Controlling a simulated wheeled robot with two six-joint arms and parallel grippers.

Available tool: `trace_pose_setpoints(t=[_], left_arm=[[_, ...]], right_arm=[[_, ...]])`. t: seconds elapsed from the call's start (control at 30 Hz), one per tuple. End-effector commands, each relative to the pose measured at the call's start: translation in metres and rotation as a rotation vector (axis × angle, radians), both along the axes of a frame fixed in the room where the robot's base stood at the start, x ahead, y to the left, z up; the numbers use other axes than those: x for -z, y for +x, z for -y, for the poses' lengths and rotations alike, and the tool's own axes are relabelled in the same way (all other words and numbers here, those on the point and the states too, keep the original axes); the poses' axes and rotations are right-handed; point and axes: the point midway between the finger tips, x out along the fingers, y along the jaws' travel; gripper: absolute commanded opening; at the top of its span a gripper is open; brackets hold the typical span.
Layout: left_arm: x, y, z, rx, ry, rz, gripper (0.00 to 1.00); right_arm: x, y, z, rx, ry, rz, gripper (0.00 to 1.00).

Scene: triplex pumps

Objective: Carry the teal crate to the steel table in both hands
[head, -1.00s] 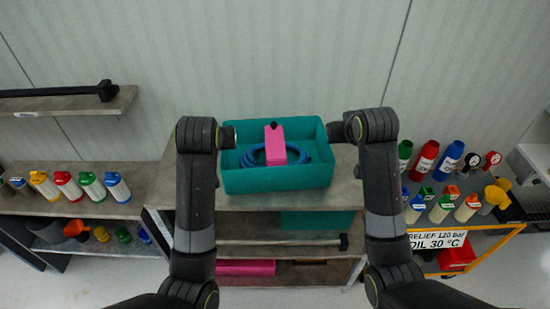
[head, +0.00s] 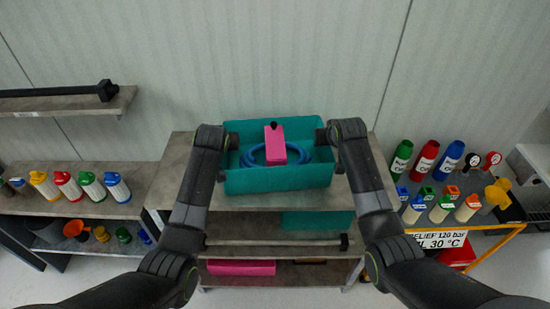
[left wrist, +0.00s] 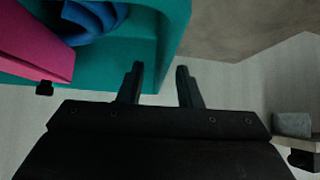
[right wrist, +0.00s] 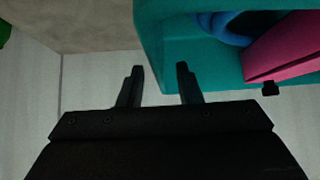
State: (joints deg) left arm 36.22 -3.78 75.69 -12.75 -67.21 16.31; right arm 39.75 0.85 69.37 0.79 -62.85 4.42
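The teal crate (head: 278,181) sits upright on a grey-brown bench top (head: 188,150) in the middle of the head view. It holds a pink block (head: 275,152) and a coiled blue hose (head: 299,155). My left gripper (head: 232,141) is at the crate's left wall; in the left wrist view its fingers (left wrist: 160,72) are apart, on either side of the wall line. My right gripper (head: 323,135) is at the right wall; in the right wrist view its fingers (right wrist: 160,70) are likewise apart. I cannot tell whether fingers touch the crate. I cannot identify a steel table.
Left, a shelf holds several capped bottles (head: 117,187). Right, a yellow-framed cart (head: 505,240) carries bottles (head: 425,160) and gauges. Below the bench top are a dark rod (head: 280,242) and a pink item (head: 240,268). A wall stands close behind the crate.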

Motion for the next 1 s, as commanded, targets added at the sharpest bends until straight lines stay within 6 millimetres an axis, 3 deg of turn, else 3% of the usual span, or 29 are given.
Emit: trace_pose_setpoints(t=[0.57, 0.8, 1.0], left_arm=[[0.0095, 0.0092, -0.0013, -0.001, -0.001, 0.000, 0.32], [0.0095, 0.0090, -0.0012, -0.001, -0.001, 0.000, 0.00], [0.0095, 0.0089, -0.0012, -0.001, -0.001, -0.001, 0.00]], right_arm=[[0.0095, 0.0092, -0.0004, 0.001, -0.001, 0.000, 0.32], [0.0095, 0.0090, -0.0004, 0.001, -0.001, 0.000, 0.00], [0.0095, 0.0091, -0.0003, 0.001, -0.001, 0.000, 0.00]])
